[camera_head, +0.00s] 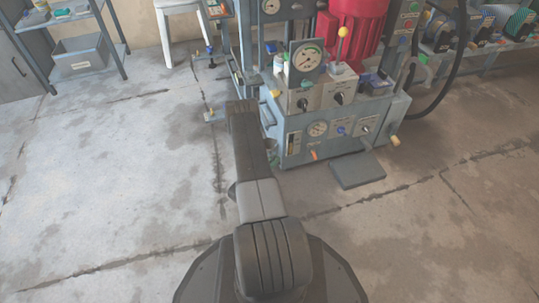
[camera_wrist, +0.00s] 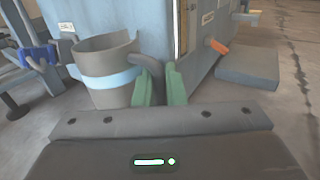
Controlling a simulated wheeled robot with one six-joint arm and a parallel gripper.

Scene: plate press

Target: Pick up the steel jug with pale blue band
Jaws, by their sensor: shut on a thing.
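The steel jug (camera_wrist: 107,92) with a pale blue band shows in the wrist view, left of my gripper (camera_wrist: 160,78). It is a grey, open-topped vessel, and it looks upright, with a slight lean in the picture. Its dark curved handle (camera_wrist: 152,63) points toward my gripper. The two green fingers are shut on this handle, one on each side. The jug's base is partly hidden by my gripper's body, so I cannot tell whether it touches anything below.
The blue-grey press machine (camera_head: 335,125) with gauges and knobs stands just beyond my arm. An orange lever (camera_wrist: 218,46) sticks out of it. A dark pedal plate (camera_head: 358,170) lies on the floor at its front. The concrete floor is clear left and right.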

